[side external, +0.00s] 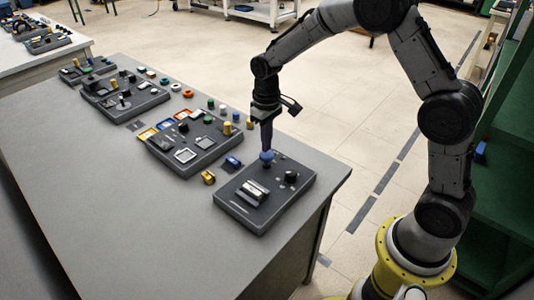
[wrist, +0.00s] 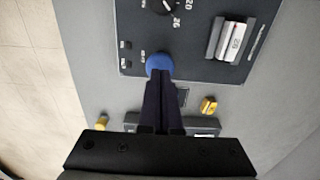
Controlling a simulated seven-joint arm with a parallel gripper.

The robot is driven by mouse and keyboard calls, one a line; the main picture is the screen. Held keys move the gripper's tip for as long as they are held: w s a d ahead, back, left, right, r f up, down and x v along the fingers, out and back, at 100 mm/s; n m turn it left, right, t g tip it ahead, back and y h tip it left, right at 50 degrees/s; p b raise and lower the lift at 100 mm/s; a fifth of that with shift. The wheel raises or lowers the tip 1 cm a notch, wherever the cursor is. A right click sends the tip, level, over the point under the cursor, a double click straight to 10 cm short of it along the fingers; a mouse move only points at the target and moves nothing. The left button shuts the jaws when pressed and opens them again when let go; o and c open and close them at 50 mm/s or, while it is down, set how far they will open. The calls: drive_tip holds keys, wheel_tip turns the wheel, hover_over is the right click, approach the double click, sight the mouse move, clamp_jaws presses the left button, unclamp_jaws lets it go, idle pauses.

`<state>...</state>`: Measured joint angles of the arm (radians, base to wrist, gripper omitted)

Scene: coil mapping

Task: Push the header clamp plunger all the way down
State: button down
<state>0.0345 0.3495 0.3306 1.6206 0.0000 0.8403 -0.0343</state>
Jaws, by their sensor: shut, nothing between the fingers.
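The plunger has a round blue cap (side external: 267,156) and stands upright on the dark grey panel (side external: 290,200) nearest the table's right end. The blue cap also shows in the wrist view (wrist: 159,62), just beyond my fingertips. My gripper (side external: 266,147) points down with its fingers together and nothing between them. Its tips are right at the top of the blue cap; they look in contact, but I cannot be sure. In the wrist view my gripper (wrist: 160,78) covers the near edge of the cap. The lower part of the plunger is mostly hidden.
The same panel carries a black dial (side external: 291,177) right of the plunger and a silver block (side external: 254,192) in front. A second panel (side external: 205,165) stands to the left, with loose blue (side external: 233,162) and yellow (side external: 208,177) pieces between. The table front is bare.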

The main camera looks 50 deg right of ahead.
sight(267, 154)
drive_tip(key=shift+f, duration=1.9)
drive_tip(key=shift+r, duration=4.3)
